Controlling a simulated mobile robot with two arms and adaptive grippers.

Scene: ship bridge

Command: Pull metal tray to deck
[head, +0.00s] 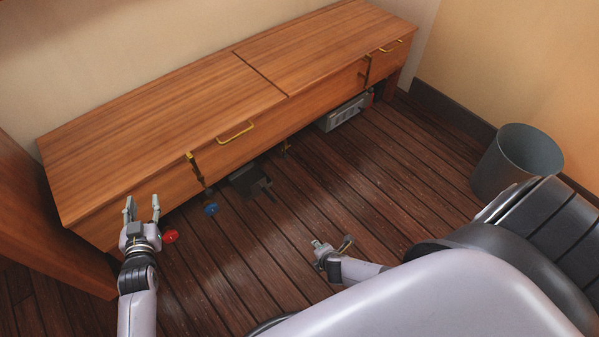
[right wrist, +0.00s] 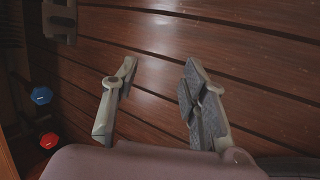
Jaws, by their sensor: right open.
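A light grey metal thing (head: 343,115), tray- or box-like, sits partly under the right half of the wooden bench, its front end showing. A dark grey flat thing (head: 243,181) lies under the bench's front edge near the middle; I cannot tell which of the two is the metal tray. My left gripper (head: 142,207) is open and empty, fingers pointing up, in front of the bench's left end. My right gripper (head: 332,250) is low over the deck, apart from both. In the right wrist view its fingers (right wrist: 160,76) are spread with only planks between them.
The wooden bench (head: 160,118) has brass handles. A red thing (head: 170,236) and a blue thing (head: 211,209) lie on the deck (head: 290,215) near its left half. A grey bin (head: 517,160) stands at right. The middle deck is clear.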

